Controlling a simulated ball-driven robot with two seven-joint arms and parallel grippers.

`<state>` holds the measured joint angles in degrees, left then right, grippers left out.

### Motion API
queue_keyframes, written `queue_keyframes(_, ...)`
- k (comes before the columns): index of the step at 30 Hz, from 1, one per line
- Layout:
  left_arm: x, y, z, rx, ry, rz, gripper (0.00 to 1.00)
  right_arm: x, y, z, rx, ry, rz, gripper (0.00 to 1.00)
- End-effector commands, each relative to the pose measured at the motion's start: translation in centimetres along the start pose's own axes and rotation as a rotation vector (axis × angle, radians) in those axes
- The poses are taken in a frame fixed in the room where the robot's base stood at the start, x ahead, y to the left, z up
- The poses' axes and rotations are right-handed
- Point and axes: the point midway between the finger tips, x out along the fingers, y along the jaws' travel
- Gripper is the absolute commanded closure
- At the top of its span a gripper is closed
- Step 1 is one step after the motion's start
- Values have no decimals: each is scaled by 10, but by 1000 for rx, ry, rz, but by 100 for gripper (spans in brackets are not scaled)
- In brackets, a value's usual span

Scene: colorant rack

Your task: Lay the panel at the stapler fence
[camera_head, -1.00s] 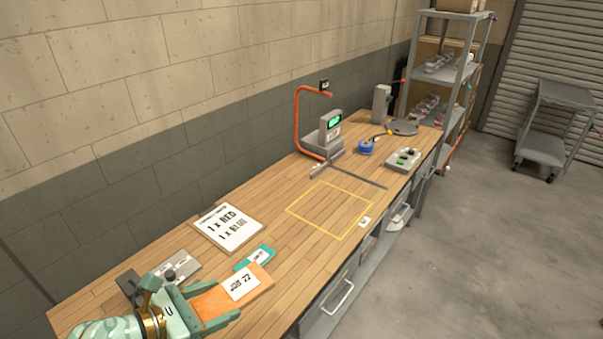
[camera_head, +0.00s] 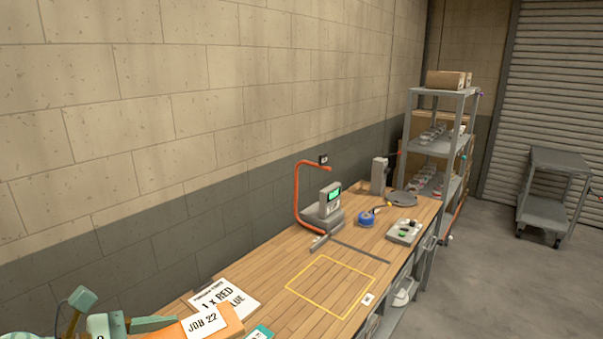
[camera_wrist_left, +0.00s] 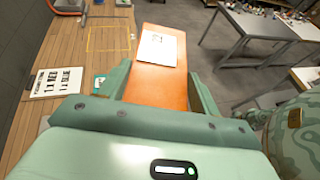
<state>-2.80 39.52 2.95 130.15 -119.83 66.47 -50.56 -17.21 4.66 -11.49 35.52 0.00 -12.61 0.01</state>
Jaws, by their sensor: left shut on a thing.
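The orange panel (camera_head: 234,316) with a white "JOB 22" label is at the bottom of the head view, covering part of the instruction sheet. My left gripper (camera_head: 172,326) is shut on it at its near end. In the left wrist view the panel (camera_wrist_left: 160,95) runs forward between the fingers (camera_wrist_left: 160,84) and appears held above the bench. The stapler (camera_head: 325,209), a grey unit with a green display, stands near the wall. A thin dark fence bar (camera_head: 358,252) extends from it, behind a yellow outlined area (camera_head: 330,288). My right gripper is not in view.
The outlined area is clear. The instruction sheet (camera_head: 238,298) and a teal card (camera_head: 262,332) lie on the bench. Beyond the fence are a blue tape roll (camera_head: 366,219), a button box (camera_head: 404,232) and a grey post unit (camera_head: 379,176). An orange hose (camera_head: 297,200) arches by the stapler.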

Motion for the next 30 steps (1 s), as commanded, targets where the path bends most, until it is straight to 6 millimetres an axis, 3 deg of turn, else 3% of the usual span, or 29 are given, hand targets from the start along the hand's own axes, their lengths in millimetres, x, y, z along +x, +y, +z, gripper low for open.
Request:
queue_keyframes(5,0,-1,-4,-22,-6,1,61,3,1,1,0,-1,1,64)
queue_keyframes(21,62,-4,-157,-40,19,-9,61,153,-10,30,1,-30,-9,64)
queue_keyframes(25,70,-4,-178,-45,23,-12,61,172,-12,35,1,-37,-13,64)
queue_keyframes(30,73,-4,-185,-47,27,-12,61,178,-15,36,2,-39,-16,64)
